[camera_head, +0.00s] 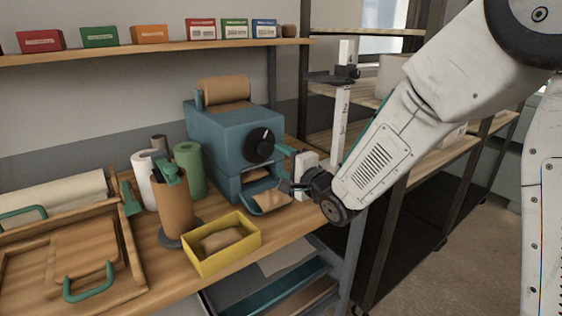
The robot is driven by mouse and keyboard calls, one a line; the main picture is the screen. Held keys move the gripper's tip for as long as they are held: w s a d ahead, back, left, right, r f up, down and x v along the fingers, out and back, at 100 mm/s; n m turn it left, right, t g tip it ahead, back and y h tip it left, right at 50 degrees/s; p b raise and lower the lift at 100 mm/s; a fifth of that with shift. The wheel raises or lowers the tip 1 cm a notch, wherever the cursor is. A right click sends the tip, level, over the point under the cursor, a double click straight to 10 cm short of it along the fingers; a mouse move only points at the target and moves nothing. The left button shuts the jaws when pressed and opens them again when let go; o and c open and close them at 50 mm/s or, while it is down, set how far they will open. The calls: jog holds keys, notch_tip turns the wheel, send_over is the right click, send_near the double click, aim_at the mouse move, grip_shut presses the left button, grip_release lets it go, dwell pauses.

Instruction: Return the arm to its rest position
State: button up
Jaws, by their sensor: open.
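My white arm (380,160) comes in from the upper right and reaches down to the front right of the workbench. My gripper (290,188) is at its end, at the right side of the blue machine (225,125), close to the paper outlet. Its fingers are small in view and partly hidden by the dark wrist; it is open, and I see nothing held in it. Whether the fingers touch the machine I cannot tell. A piece of brown paper (271,200) lies on the machine's front outlet tray.
A yellow box (222,256) with a brown paper piece stands at the bench front. Left of the machine are a brown roll on a stand (176,210), a green roll (190,168) and a wooden tray (130,262). A white post (341,115) and shelves stand behind my arm.

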jog(key=d+f+n+g+h, duration=0.1)
jog(key=f, duration=0.2)
jog(key=s+d+f+n+g+h, duration=0.1)
jog(key=f, duration=0.1)
jog(key=d+f+n+g+h, duration=0.1)
jog(key=f+n+h, duration=0.1)
jog(key=f, duration=0.1)
jog(key=shift+s+d+f+g, duration=0.25)
jog(key=shift+f+g, duration=0.05)
jog(key=shift+g, duration=0.1)
jog(key=s+d+h, duration=0.1)
jog(key=s+d+f+n+g, duration=0.1)
jog(key=shift+s+d+f+h, duration=0.15)
jog(key=shift+d+h, duration=0.25)
jog(key=s+d+r+n+g+h, duration=0.2)
jog(key=s+d+n+g, duration=0.15)
jog(key=s+d, duration=0.4)
jog(key=s+d+r+n+g+h, duration=0.25)
jog(key=s+d+g, duration=0.2)
jog(key=s, duration=0.65)
jog(key=s+d+r, duration=0.2)
jog(key=s+r, duration=0.1)
jog(key=s, duration=0.5)
jog(key=s+d+r, duration=0.3)
jog(key=s+r, duration=0.1)
jog(key=s, duration=0.4)
jog(key=shift+d+r+g, duration=0.3)
jog(key=shift+g, duration=0.1)
